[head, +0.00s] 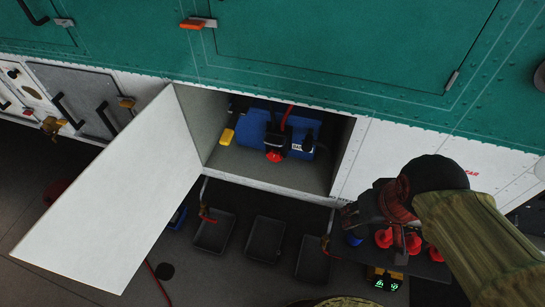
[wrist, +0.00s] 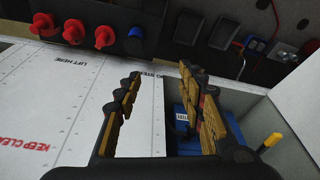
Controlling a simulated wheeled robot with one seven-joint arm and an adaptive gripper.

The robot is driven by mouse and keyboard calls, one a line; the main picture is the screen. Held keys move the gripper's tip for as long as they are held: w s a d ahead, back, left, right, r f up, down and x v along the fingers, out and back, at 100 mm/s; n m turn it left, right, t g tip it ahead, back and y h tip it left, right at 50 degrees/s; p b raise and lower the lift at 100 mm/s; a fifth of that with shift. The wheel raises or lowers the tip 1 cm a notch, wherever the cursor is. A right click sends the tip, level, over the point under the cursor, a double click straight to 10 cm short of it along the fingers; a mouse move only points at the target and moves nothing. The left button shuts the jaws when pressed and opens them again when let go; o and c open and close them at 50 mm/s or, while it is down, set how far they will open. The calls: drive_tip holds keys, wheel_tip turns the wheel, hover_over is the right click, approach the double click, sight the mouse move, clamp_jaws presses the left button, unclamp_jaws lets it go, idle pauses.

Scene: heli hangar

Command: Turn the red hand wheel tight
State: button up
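The red hand wheel (head: 274,156) is on the front of a black connector (head: 277,140) at the blue battery (head: 252,127), inside the open bay. In the wrist view the blue battery (wrist: 181,118) shows partly between and behind my fingers; I cannot make out the hand wheel there. My gripper (head: 372,206) is right of the bay opening in the head view, apart from the wheel. In the wrist view my gripper (wrist: 160,72) has its fingers spread, with nothing between them but white panel and bay behind.
The white bay door (head: 110,195) hangs open at left. A yellow handle (head: 227,137) is in the bay's left side. Several red knobs and a blue knob (head: 353,238) sit on a dark holder below my gripper. Black trays (head: 265,240) lie below the bay.

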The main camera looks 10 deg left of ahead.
drive_tip(key=o, duration=0.3)
drive_tip(key=a+f+n+g+p, duration=0.1)
drive_tip(key=f, duration=0.1)
drive_tip(key=a+f+n+g+h+p, duration=0.1)
drive_tip(key=a+f, duration=0.1)
drive_tip(key=shift+s+a+n+g, duration=0.1)
drive_tip(key=shift+a+n+g, duration=0.15)
drive_tip(key=shift+n+g, duration=0.15)
drive_tip(key=m+t+p, duration=1.1)
drive_tip(key=m+t, duration=0.7)
drive_tip(key=m, duration=0.8)
approach(274, 158)
drive_tip(key=w, duration=0.1)
drive_tip(key=shift+h, duration=0.4)
drive_tip(key=w, duration=0.7)
drive_tip(key=shift+w+r, duration=0.2)
